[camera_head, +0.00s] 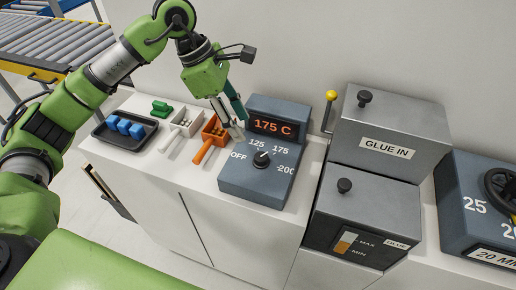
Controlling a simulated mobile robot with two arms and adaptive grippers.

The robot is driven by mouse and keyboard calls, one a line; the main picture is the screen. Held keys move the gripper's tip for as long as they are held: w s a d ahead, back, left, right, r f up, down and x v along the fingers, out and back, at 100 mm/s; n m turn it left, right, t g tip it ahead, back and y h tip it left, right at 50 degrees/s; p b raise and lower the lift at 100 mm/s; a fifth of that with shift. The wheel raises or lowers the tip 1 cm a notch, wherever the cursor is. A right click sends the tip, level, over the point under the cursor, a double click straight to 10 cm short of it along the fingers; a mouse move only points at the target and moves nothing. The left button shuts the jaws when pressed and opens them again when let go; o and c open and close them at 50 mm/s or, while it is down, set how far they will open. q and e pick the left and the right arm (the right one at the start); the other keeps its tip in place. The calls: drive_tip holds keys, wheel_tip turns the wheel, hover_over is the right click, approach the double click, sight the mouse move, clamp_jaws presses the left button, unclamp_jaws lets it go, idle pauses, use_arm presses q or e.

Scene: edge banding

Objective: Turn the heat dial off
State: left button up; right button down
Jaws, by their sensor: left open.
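The heat dial (262,159) is a black knob on the sloped face of a blue-grey control box (249,183). Labels OFF, 125, 175 and -200 ring the dial. Its white mark appears to point up toward the 125–175 side, not at OFF. The orange display (272,127) above it reads 175 C. My left gripper (236,124) is open, pointing down just left of the display and above the orange scoop tray. It is apart from the dial. My right gripper is not in view.
An orange tray with a scoop (203,153), a white tray with a scoop (172,137) and a black tray (107,143) of blue blocks stand left of the box. The grey GLUE IN unit (388,135) with a yellow-knobbed lever (331,96) stands to its right. A conveyor (45,40) is behind at left.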

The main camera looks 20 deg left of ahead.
sight(260, 156)
use_arm(q)
drive_tip(key=p+x, duration=0.3)
drive_tip(key=x, duration=0.7)
drive_tip(key=shift+d+f, duration=0.25)
drive_tip(key=shift+d, duration=0.05)
drive_tip(key=shift+d+f+p, duration=0.1)
drive_tip(key=shift+f+p, duration=0.2)
drive_tip(key=shift+f, duration=0.15)
drive_tip(key=c, duration=1.1)
